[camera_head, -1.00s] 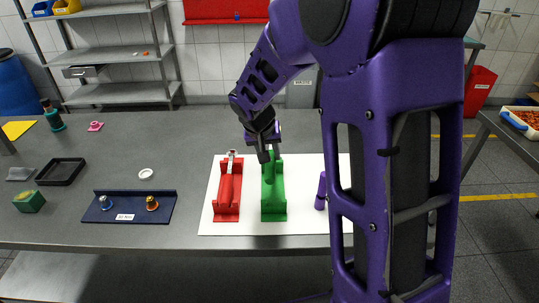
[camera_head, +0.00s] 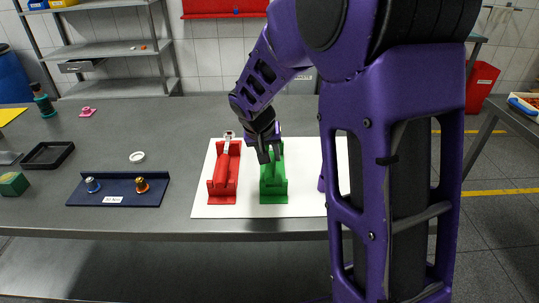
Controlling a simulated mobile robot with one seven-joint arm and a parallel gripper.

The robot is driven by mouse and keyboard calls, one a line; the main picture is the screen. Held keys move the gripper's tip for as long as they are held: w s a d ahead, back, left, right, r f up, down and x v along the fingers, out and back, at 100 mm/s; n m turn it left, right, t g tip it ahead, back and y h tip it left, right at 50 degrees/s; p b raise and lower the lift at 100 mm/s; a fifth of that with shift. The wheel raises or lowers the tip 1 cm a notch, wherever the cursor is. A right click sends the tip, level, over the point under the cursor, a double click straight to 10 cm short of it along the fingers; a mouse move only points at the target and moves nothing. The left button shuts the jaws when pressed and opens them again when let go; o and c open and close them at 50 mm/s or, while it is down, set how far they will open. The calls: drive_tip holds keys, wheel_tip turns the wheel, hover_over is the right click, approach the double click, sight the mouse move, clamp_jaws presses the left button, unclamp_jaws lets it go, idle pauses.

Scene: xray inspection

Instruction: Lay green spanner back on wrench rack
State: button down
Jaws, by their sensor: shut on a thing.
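The wrench rack is on a white board (camera_head: 228,210) on the grey table, with a red holder (camera_head: 223,180) and a green holder (camera_head: 273,196) side by side. A red spanner with a pale metal head (camera_head: 228,140) lies in the red holder. My gripper (camera_head: 269,158) is low at the far part of the green holder, fingers pointing down. It is shut on the green spanner (camera_head: 269,170), which is largely hidden by the fingers and hard to tell from the green holder. I cannot tell whether the spanner touches the holder.
A navy stand (camera_head: 118,190) with two small knobs, a white ring (camera_head: 137,157), a black tray (camera_head: 48,155) and a green block (camera_head: 13,184) are to the left. Table behind the board is clear.

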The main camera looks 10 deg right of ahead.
drive_tip(key=shift+a+f, duration=0.1)
drive_tip(key=shift+f, duration=0.05)
drive_tip(key=c, duration=0.5)
unclamp_jaws()
drive_tip(key=p+v, duration=0.2)
drive_tip(key=v, duration=1.5)
drive_tip(key=shift+r+p, duration=0.25)
drive_tip(key=shift+p, duration=0.05)
drive_tip(key=shift+a, duration=0.1)
